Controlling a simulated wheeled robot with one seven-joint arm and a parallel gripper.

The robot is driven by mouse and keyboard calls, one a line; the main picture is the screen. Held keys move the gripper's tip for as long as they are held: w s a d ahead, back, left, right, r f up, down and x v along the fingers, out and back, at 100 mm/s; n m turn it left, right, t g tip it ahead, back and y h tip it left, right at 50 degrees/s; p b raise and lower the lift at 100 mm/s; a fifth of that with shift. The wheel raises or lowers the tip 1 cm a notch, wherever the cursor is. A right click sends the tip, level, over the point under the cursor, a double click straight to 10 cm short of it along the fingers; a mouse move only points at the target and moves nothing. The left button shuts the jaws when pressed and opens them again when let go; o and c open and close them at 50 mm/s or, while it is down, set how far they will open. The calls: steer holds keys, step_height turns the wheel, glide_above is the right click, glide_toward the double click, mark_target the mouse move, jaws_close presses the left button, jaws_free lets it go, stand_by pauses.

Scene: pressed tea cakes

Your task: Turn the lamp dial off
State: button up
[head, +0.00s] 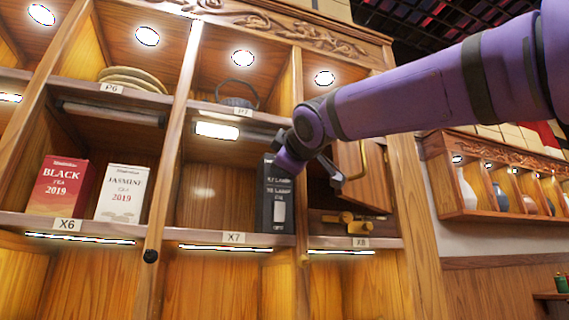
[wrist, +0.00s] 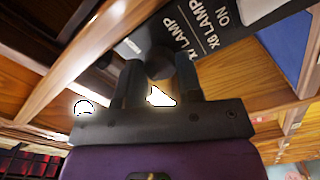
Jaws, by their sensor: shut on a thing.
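A tall black lamp control box (head: 266,205) stands in the shelf bay by the X7 label, with white lamp lettering and OFF at its bottom. It also shows in the wrist view (wrist: 225,55), where LAMP and ON are readable. A white switch piece (head: 279,212) is on its lower front. My gripper (head: 306,165) is at the box's upper right. In the wrist view my gripper (wrist: 160,85) has its two fingers shut on a dark round dial (wrist: 160,64). The dial is hidden in the head view, and its pointing direction cannot be told.
A red tea box (head: 62,186) and a white tea box (head: 121,192) stand in the X6 bay. A lit lamp (head: 217,131) is above X7. An open wooden door (head: 362,178) and brass piece (head: 346,222) are close right of my gripper.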

stand_by(0.4)
steer(key=o, duration=0.9)
steer(key=v, duration=1)
steer(key=shift+s+d, duration=0.1)
steer(key=shift+s, duration=0.3)
